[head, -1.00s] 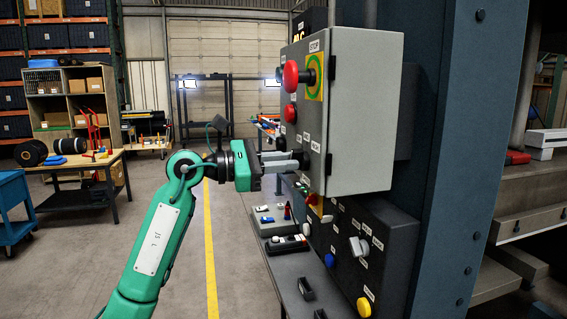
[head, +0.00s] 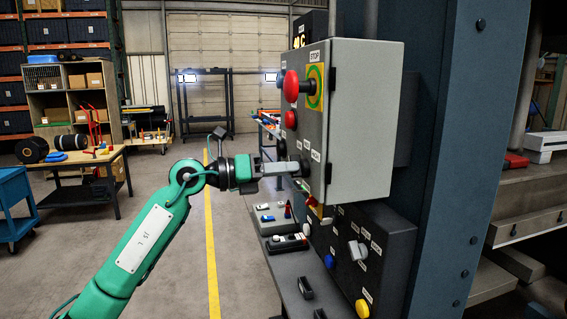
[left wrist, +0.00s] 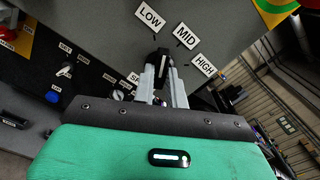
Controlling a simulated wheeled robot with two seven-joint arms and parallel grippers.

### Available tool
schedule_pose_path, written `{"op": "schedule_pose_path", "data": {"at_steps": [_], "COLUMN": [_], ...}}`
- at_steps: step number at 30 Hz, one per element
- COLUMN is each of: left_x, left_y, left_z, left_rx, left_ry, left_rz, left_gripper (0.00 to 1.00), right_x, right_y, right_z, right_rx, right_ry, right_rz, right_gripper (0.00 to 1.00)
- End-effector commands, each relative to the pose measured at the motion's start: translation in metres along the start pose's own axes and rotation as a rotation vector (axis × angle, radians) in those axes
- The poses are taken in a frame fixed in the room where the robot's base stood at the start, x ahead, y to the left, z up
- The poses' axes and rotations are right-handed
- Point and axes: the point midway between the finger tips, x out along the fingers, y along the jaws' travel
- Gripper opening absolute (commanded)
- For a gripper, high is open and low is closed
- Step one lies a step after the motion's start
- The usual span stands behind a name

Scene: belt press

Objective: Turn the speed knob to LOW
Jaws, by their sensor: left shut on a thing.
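The speed knob (left wrist: 161,62) is black with a pale pointer line, on the grey control box (head: 365,120). In the left wrist view the LOW label (left wrist: 150,17), MID label (left wrist: 186,37) and HIGH label (left wrist: 203,64) fan around it. My left gripper (left wrist: 163,75) is shut on the knob, one finger on each side. In the head view my left gripper (head: 298,168) reaches the box's left face from the left, and its fingers hide most of the knob. The pointer seems to face the LOW–MID side; its exact setting is unclear. My right gripper is not in view.
A red STOP button (head: 291,86) and a smaller red button (head: 290,120) stick out above the knob. Below is a dark panel (head: 345,245) with a blue button, a yellow button and a grey switch. A shelf with small devices lies under the gripper.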

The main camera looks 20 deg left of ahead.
Motion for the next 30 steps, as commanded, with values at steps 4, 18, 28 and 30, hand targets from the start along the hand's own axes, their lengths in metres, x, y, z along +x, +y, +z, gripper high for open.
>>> {"op": "schedule_pose_path", "data": {"at_steps": [4, 18, 28, 30], "left_x": [-0.001, -0.001, -0.001, -0.001], "left_y": [0.000, 0.001, 0.001, 0.002], "left_z": [0.003, 0.001, 0.000, 0.001], "left_rx": [-0.120, -0.340, -0.365, -0.365], "left_ry": [0.000, -0.002, -0.002, -0.002], "left_rz": [0.002, 0.001, 0.000, 0.000], "left_gripper": [0.00, 0.00, 0.00, 0.00], "right_x": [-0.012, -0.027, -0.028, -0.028], "right_y": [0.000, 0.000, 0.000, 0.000], "right_z": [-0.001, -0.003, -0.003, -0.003], "right_rx": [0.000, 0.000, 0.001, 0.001], "right_ry": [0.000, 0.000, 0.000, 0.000], "right_rz": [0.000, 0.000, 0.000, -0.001], "right_gripper": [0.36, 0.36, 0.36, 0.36]}}
